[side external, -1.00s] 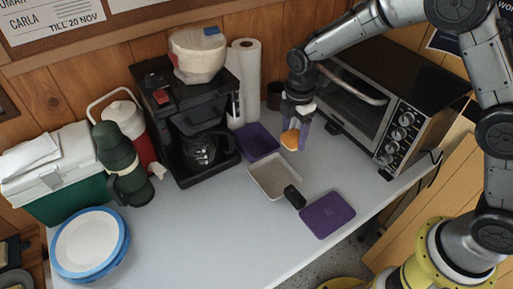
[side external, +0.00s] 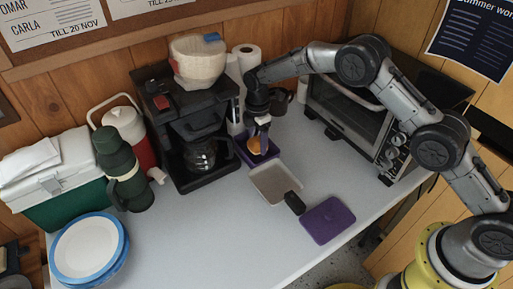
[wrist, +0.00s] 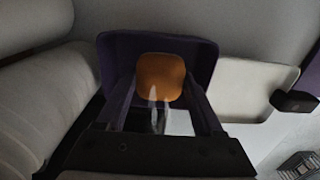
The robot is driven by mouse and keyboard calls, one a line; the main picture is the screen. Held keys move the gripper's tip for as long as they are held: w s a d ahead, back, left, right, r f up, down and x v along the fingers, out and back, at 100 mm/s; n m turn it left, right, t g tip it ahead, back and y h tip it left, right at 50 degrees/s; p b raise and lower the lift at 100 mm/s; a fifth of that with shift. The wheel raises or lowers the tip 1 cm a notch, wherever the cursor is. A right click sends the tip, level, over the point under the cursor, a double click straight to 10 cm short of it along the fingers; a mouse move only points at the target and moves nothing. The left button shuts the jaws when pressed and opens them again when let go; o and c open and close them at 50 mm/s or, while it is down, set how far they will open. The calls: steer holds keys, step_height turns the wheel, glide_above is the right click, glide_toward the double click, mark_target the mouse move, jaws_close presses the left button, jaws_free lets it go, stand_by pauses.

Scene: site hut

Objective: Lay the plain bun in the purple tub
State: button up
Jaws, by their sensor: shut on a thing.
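The plain bun (side external: 254,147) is orange-brown and sits between the fingers of my gripper (side external: 260,141). In the wrist view the bun (wrist: 160,72) shows between the two purple-grey fingers of my gripper (wrist: 160,90), against the inside of the tub. The purple tub (side external: 271,160) stands beside the coffee maker, below my gripper, which partly hides it. The tub (wrist: 113,46) also fills the middle of the wrist view. I cannot tell whether the bun touches the tub's floor.
A pale tray (side external: 272,186) adjoins the tub, with a black object (side external: 294,203) at its corner. A purple lid or flat box (side external: 328,220) lies nearer the front edge. The coffee maker (side external: 190,135) stands left, the toaster oven (side external: 350,115) right.

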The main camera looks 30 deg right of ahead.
mark_target(256, 148)
steer(key=shift+w+f, duration=0.2)
steer(key=shift+f, duration=1.55)
steer(key=shift+f, duration=0.15)
steer(key=o, duration=1.4)
steer(key=shift+c, duration=0.2)
